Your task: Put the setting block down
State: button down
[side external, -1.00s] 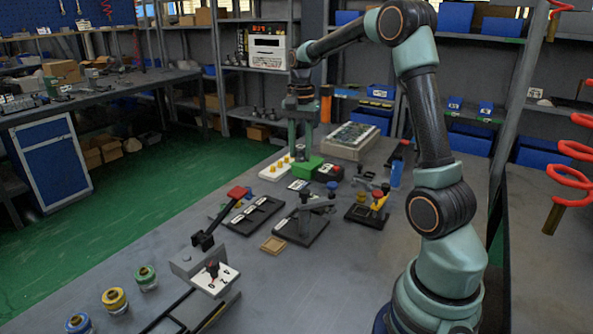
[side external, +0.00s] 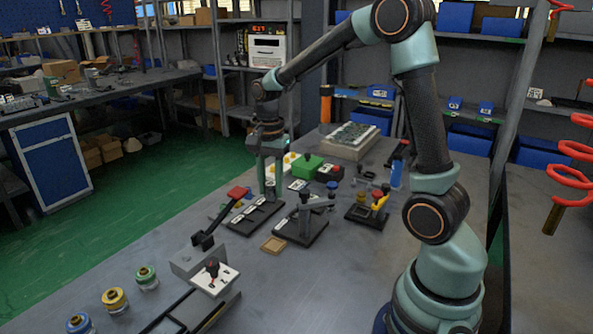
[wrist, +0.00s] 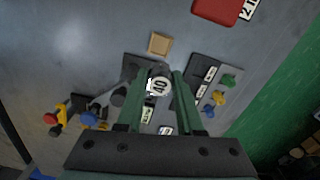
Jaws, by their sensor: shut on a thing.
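My gripper (side external: 269,192) is shut on the setting block (wrist: 159,84), a small piece with a white round face marked 40. In the wrist view the block sits between the two green fingers of my gripper (wrist: 160,78). In the side view the fingers point down over the back end of a dark plate with white labels (side external: 254,214), and the block is too hidden to make out. The labelled dark plate also shows right of the fingers in the wrist view (wrist: 204,72). Whether the block touches anything below is unclear.
A small tan square tray (side external: 273,245) lies in front. A dark lever fixture (side external: 303,222) stands right of the plate, and a fixture with red and yellow knobs (side external: 370,208) is further right. A green block (side external: 308,166) is behind. The bench front right is bare.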

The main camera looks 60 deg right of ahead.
aim_at(271, 196)
notch_tip(271, 196, down, 14)
jog(key=shift+f, duration=0.1)
dwell(0.4)
jog(key=c, duration=0.5)
grip_release()
jog(key=shift+c, duration=0.2)
notch_tip(271, 196, up, 11)
jog(key=shift+r, duration=0.6)
